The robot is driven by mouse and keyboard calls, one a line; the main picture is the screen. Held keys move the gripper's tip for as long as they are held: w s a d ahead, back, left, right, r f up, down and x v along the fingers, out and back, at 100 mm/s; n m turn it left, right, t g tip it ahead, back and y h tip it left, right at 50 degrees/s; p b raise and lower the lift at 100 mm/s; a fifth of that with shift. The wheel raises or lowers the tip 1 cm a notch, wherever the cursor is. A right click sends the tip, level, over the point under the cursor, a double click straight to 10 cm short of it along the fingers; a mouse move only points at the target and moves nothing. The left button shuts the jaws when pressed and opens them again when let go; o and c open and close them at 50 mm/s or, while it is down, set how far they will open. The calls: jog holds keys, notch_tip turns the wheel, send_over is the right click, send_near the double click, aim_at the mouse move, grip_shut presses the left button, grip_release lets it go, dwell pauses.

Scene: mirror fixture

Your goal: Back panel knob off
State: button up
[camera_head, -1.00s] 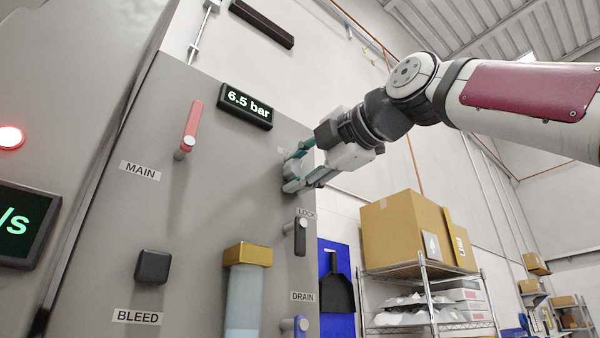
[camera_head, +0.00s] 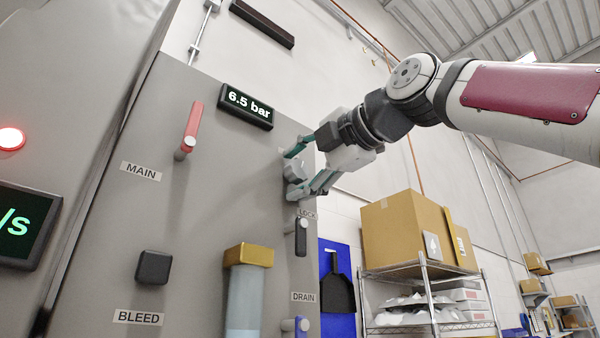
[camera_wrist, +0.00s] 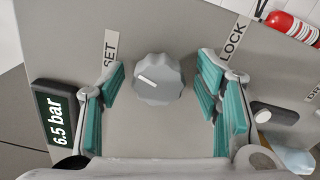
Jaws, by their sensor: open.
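The grey ridged knob (camera_wrist: 158,79) sits on the grey panel (camera_wrist: 185,30) in the wrist view, beside a SET label (camera_wrist: 110,48). A white line marks its face. My gripper (camera_wrist: 160,95) is open, with one teal-padded finger on each side of the knob and gaps between pads and knob. In the head view my gripper (camera_head: 308,167) is at the panel's right edge, above the LOCK label (camera_head: 307,214). There the knob (camera_head: 294,171) shows only partly between the fingers.
A pressure display (camera_head: 246,106) reads 6.5 bar. A red MAIN lever (camera_head: 192,127), a black BLEED knob (camera_head: 153,267), the LOCK lever (camera_head: 301,236) and the DRAIN handle (camera_head: 296,325) stick out of the panel. A gold-topped clear cylinder (camera_head: 245,290) stands below. Shelving with boxes (camera_head: 410,232) is at right.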

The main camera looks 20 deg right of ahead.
jog(key=shift+s, duration=0.1)
jog(key=v, duration=1.1)
jog(key=shift+s, duration=0.4)
jog(key=shift+d, duration=0.15)
